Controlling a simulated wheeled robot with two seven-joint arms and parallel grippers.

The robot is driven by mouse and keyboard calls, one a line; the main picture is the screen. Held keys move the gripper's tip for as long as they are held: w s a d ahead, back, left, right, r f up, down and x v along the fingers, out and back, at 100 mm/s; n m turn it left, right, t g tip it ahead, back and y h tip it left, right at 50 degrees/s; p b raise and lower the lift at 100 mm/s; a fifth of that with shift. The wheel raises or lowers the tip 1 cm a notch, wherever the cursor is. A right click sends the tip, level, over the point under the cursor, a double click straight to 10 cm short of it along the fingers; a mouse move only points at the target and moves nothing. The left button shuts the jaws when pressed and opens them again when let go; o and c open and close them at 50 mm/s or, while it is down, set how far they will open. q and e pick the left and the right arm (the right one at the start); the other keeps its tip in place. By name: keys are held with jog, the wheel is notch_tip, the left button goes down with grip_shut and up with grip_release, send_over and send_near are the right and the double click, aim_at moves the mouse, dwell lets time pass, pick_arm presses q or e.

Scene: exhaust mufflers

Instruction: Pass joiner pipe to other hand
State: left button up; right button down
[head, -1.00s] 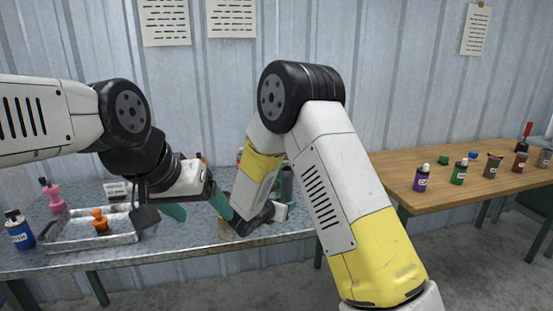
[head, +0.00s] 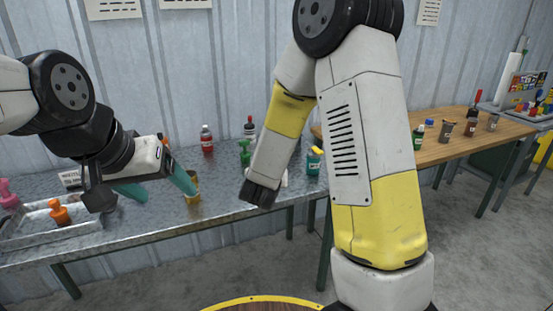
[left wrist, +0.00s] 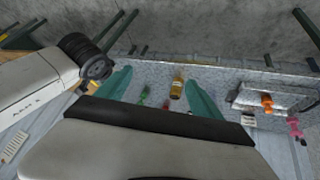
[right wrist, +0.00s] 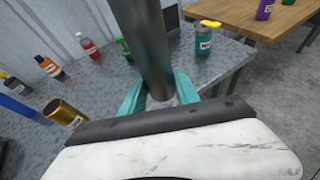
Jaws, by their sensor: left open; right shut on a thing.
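The joiner pipe (right wrist: 146,45) is a dark grey metal tube. In the right wrist view it stands between the teal fingers of my right gripper (right wrist: 160,92), which is shut on it, and it runs out of the top of the picture. In the head view the right hand (head: 262,190) shows, but its fingers and the pipe are hidden or unclear behind my arm. My left gripper (head: 157,187) is open and empty over the bench, left of the right hand and apart from it. Its spread teal fingers also show in the left wrist view (left wrist: 158,76).
A gold can (head: 193,188) stands on the grey metal bench (head: 225,213) by the left fingers. A tray (head: 25,228) holds an orange-topped item. A red bottle (head: 207,139) and a teal, yellow-capped bottle (head: 314,160) stand behind. A wooden table (head: 455,150) is at right.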

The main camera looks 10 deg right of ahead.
pick_arm(q)
jog(key=c, duration=0.3)
jog(key=w+d+r+n+g, duration=0.1)
jog(key=w+d+r+g, duration=0.15)
jog(key=w, duration=0.55)
jog(key=w+d+r+n+g+y, duration=0.15)
jog(key=w+d, duration=0.25)
jog(key=w, duration=0.4)
jog(key=w+d+r+n+g+h, duration=0.1)
jog(key=w+d+r+n, duration=0.1)
jog(key=w+d, duration=0.35)
jog(key=w+d+f+n+g+y, duration=0.1)
jog(key=w+d+f+n+y, duration=0.1)
jog(key=w+d+f, duration=0.35)
notch_tip(320, 180, down, 10)
jog(key=w, duration=0.2)
jog(key=shift+w, duration=0.35)
pick_arm(e)
jog(key=shift+n+y, duration=0.4)
jog(key=shift+y, duration=0.1)
jog(key=a, duration=0.2)
jog(key=a+f, duration=0.1)
jog(key=w+a, duration=0.1)
jog(key=a, duration=0.1)
jog(key=shift+a+f, duration=0.2)
jog(key=shift+a, duration=0.1)
